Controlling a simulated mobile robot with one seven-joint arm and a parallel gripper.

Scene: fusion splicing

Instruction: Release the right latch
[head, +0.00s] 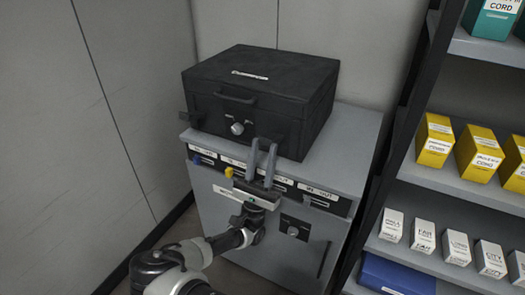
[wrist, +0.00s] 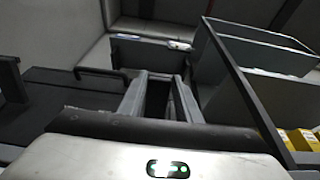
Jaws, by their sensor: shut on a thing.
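The black case (head: 250,95) stands with its lid closed on a grey cabinet. Its front carries a handle (head: 236,97) and a round silver knob (head: 237,128). A dark left latch (head: 184,116) sticks out at its front left. My gripper (head: 263,143) is at the lower right part of the case's front, fingers pointing at it. In the wrist view, the two grey fingers (wrist: 160,77) have a dark piece between them. This fits the right latch, which the fingers largely hide in the head view.
The grey cabinet (head: 345,140) has labelled drawer fronts below the case and a dark knob plate (head: 295,227). A shelf rack (head: 460,185) with yellow and white boxes stands close on the right. A wall is on the left.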

